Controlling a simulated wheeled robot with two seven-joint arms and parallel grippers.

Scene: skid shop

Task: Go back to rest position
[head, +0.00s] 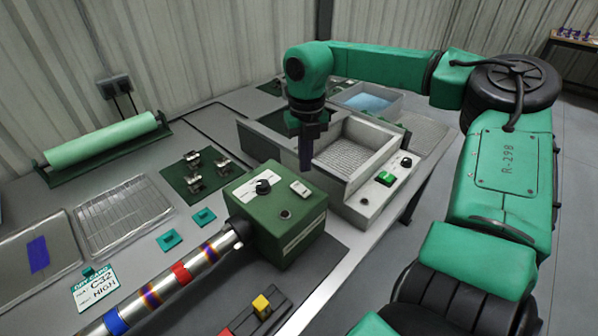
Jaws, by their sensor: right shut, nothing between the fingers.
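My right gripper (306,152) shows in the head view at the end of my green right arm, which reaches in from the right. It points down and is shut and empty. It hangs in front of the left side of a grey machine with a mesh basin (355,150). I cannot tell how far it is above the bench. My left gripper is not in view.
A green control box (285,225) with a metal tube (165,285) stands at the front of the bench (215,285). Wire trays (122,212), a green roll (100,140) and a blue-lined bin (368,102) are around. Open floor lies at right.

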